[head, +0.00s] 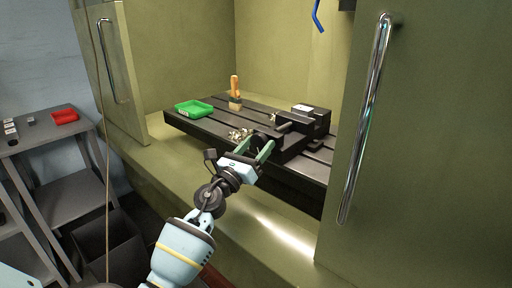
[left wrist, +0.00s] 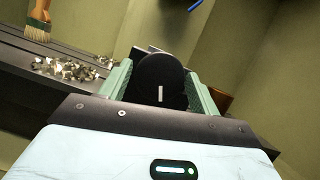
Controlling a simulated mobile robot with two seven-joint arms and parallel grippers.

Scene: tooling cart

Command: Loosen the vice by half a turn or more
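The dark vice (head: 300,128) stands on the slotted black table inside the machine. Its round black handwheel (left wrist: 160,78) bears a white mark that is upright in the left wrist view. My left gripper (head: 257,147) is at the vice's front end, with its green fingers spread on either side of the handwheel. The fingers also show left and right of the wheel in the left wrist view (left wrist: 160,85). They look close to its rim; I see no clear contact. My right gripper is not in view.
Metal chips (head: 240,134) lie on the slotted table (head: 215,126) near the gripper. A brush (head: 235,93) and a green tray (head: 194,108) are farther back. An open door with a long handle (head: 365,120) stands at right. A grey cart with a red tray (head: 64,117) is at left.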

